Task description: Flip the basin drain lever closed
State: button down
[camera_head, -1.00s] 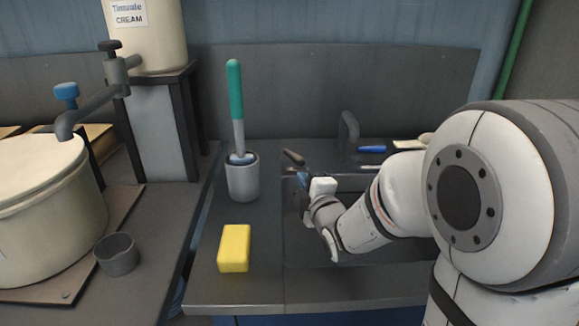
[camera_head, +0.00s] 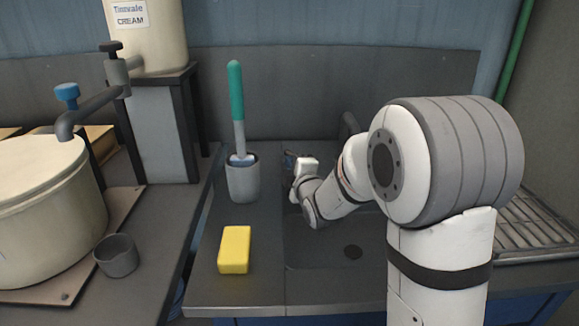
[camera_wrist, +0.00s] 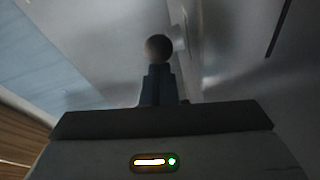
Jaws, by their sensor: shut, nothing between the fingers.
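My gripper (camera_head: 290,158) is over the back left edge of the basin (camera_head: 310,255), its dark blue fingers shut and empty. In the wrist view the closed fingers (camera_wrist: 159,84) point at a round brown knob, which looks like the end of the drain lever (camera_wrist: 159,48). The knob is straight past the fingertips; I cannot tell whether they touch it. In the head view my gripper and wrist hide the lever.
A grey holder (camera_head: 242,183) with a green-handled brush (camera_head: 235,100) stands left of my gripper. A yellow sponge (camera_head: 235,249) lies on the counter in front of it. A wire rack (camera_head: 535,225) is at the right. A large pot (camera_head: 40,215) and grey cup (camera_head: 116,256) are at the left.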

jog(key=shift+a, duration=0.3)
jog(key=shift+d+b, duration=0.5)
jog(key=shift+d, duration=0.2)
jog(key=b, duration=0.1)
jog(key=d+b, duration=0.1)
jog(key=b, duration=0.1)
jog(key=shift+w+d+f, duration=0.25)
jog(key=shift+w, duration=0.05)
jog(key=shift+w+d+b, duration=0.25)
jog(key=shift+d+b, duration=0.25)
jog(key=shift+b, duration=0.55)
jog(key=shift+w+d+r+b, duration=0.2)
jog(key=shift+w+d+b, duration=0.9)
jog(key=shift+b, duration=0.5)
jog(key=shift+d, duration=0.15)
